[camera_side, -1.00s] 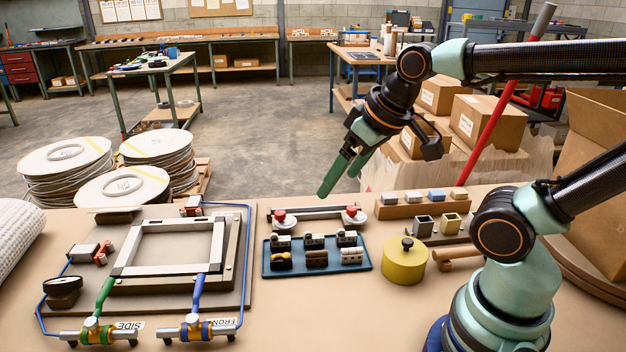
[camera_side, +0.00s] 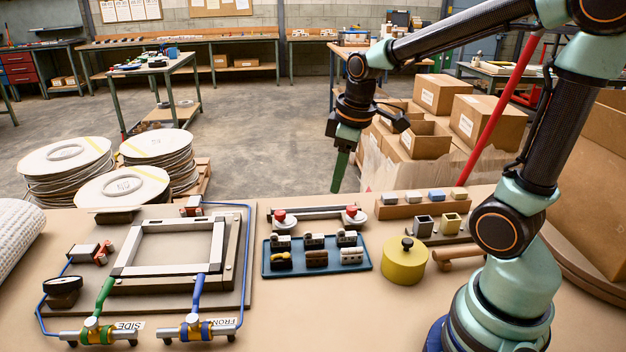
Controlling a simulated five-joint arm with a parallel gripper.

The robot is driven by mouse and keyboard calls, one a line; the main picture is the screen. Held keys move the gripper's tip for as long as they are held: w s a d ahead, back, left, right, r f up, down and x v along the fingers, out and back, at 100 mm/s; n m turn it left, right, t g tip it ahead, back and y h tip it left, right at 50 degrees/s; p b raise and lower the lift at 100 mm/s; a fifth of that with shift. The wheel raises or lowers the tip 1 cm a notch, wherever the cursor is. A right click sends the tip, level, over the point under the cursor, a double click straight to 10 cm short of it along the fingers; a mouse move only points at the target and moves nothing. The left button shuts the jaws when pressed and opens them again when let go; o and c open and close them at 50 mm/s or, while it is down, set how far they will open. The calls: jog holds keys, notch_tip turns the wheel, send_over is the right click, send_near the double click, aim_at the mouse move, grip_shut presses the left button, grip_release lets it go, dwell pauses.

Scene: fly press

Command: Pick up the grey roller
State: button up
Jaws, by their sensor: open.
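A blue tray (camera_side: 308,272) on the bench holds several small parts in two rows. The light grey part at its front right (camera_side: 352,256) looks like the grey roller; it is small, and I cannot be sure of its shape. Beside it in the front row are a brown part (camera_side: 316,258) and a yellow and black part (camera_side: 281,260). My gripper (camera_side: 337,184) hangs with green fingers pointing down, high and apart from the tray, in front of the bench's back edge in the picture. It is open and empty; the fingers overlap from this side.
A bar with two red knobs (camera_side: 279,215) lies behind the tray. A yellow lidded pot (camera_side: 404,265) stands to its right, near small open boxes (camera_side: 451,224) and a wooden block rack (camera_side: 425,205). A framed press fixture (camera_side: 172,248) with blue and green handles fills the left.

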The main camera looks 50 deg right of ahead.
aim_at(343, 231)
jog(key=d+f+n+g, duration=0.1)
jog(key=d+f, duration=0.1)
jog(key=f, duration=0.2)
jog(key=w+d+f+n, duration=0.1)
jog(key=d+f, duration=0.1)
jog(key=f, duration=0.3)
jog(key=w+d+f+n+g, duration=0.1)
jog(key=d+f+n, duration=0.1)
jog(key=f, duration=0.3)
jog(key=shift+w+d+f+g, duration=0.1)
jog(key=shift+d+f+g, duration=0.15)
jog(key=shift+d+g, duration=0.05)
jog(key=shift+w+a+f, duration=0.1)
jog(key=shift+f, duration=1.3)
jog(key=shift+a+f, duration=0.1)
jog(key=shift+f, duration=1.25)
grip_shut()
